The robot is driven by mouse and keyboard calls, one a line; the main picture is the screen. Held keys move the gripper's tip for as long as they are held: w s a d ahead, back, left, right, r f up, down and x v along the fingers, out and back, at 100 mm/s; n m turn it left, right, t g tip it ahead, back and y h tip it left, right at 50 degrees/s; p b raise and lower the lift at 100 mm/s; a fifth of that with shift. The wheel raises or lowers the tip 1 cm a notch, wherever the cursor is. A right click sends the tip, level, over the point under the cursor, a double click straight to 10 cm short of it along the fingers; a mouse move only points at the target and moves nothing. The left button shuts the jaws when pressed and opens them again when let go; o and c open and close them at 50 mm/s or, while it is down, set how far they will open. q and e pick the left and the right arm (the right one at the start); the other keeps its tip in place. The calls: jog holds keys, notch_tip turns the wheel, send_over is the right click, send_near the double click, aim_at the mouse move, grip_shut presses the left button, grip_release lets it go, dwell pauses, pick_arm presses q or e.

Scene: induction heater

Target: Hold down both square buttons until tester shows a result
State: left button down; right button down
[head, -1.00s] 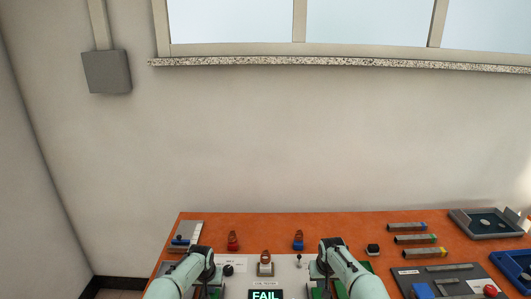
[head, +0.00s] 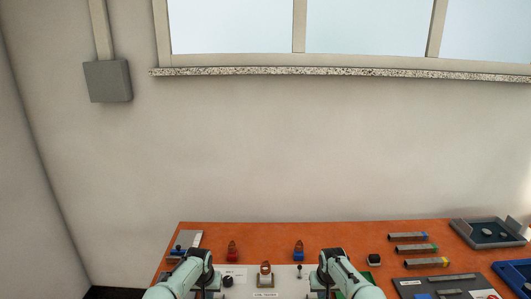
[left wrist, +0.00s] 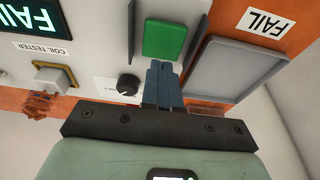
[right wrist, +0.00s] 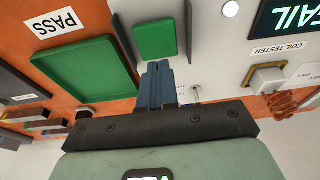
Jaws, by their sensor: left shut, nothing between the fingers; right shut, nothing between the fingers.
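The coil tester's left square green button (left wrist: 163,40) shows in the left wrist view. My left gripper (left wrist: 161,66) is shut and empty, its fingertips at that button's near edge. The right square green button (right wrist: 155,40) shows in the right wrist view. My right gripper (right wrist: 157,66) is shut and empty, with its tips at the near edge of that button. I cannot tell whether either gripper touches its button. The tester display (right wrist: 294,18) reads FAIL and shows also in the left wrist view (left wrist: 34,18). In the head view both fingertips and both buttons are hidden.
A coil in a holder (head: 265,270) stands on the tester between my arms. A dark knob (left wrist: 128,84) is near the left button. A grey FAIL tray (left wrist: 235,72) and a green PASS tray (right wrist: 85,68) flank the tester. A red coil stand (head: 232,252) and a blue one (head: 298,250) stand behind.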

pick_arm(q)
jog(key=shift+r, duration=0.35)
pick_arm(e)
jog(key=shift+w+r, duration=0.1)
jog(key=shift+r, duration=0.05)
jog(key=shift+w+r, duration=0.2)
jog(key=shift+r, duration=0.2)
pick_arm(q)
jog(key=w+v, duration=0.1)
jog(key=v, duration=0.6)
jog(key=shift+w+r, duration=0.25)
jog(key=shift+w, duration=0.1)
pick_arm(e)
jog(key=w+v, duration=0.2)
jog(key=v, duration=0.5)
jog(key=shift+s+r, duration=0.15)
jog(key=shift+r, duration=0.45)
